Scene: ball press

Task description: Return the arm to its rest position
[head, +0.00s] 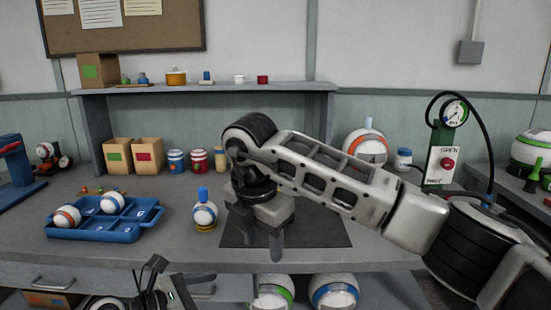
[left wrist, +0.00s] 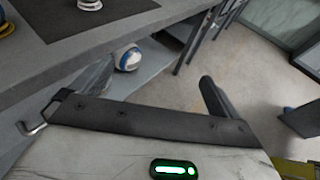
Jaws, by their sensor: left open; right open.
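My right arm (head: 340,185) reaches in from the right across the bench. My right gripper (head: 258,238) points down over the dark mat (head: 318,228) and is open, with no object visible between its fingers. The arm hides part of the mat and the bench behind it. My left gripper (head: 153,278) is low at the bottom edge of the head view, in front of the bench. In the left wrist view my left gripper (left wrist: 158,78) has its fingers spread wide with nothing between them.
A white ball with a blue top (head: 204,213) stands just left of the right gripper. A blue tray (head: 108,233) with two balls lies further left. A gauge post with a red button (head: 447,163) stands at the right. Balls (head: 333,291) sit under the bench.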

